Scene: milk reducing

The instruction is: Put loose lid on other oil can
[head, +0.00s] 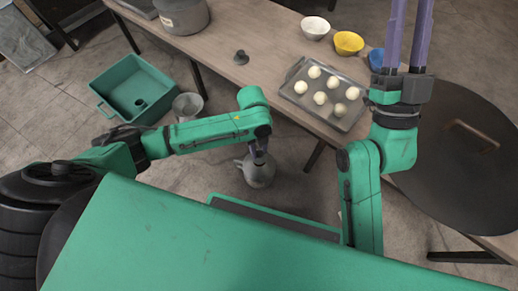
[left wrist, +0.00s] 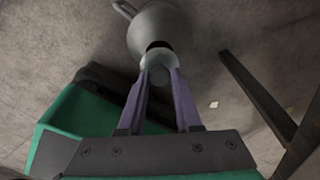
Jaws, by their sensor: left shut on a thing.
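My left gripper (head: 258,153) points down at a grey metal can with a spout or handle (head: 260,174) on the floor. In the left wrist view my left gripper (left wrist: 159,78) is shut on a small grey lid (left wrist: 158,60) by its knob. The lid is over the can's neck (left wrist: 158,28), with a dark band between them; I cannot tell whether they touch. A second grey can (head: 187,106) stands on the floor beside the green crate. A small dark lid-like piece (head: 241,57) lies on the table. My right gripper (head: 409,15) has its fingers apart, tips cut off by the top edge.
The wooden table (head: 220,35) holds a pot (head: 182,15), a tray (head: 292,99) of pale balls, and white (head: 315,28), yellow (head: 348,43) and blue (head: 377,60) bowls. A green crate (head: 105,85) with a dark piece inside is at left. A large dark round lid (head: 465,185) is at right.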

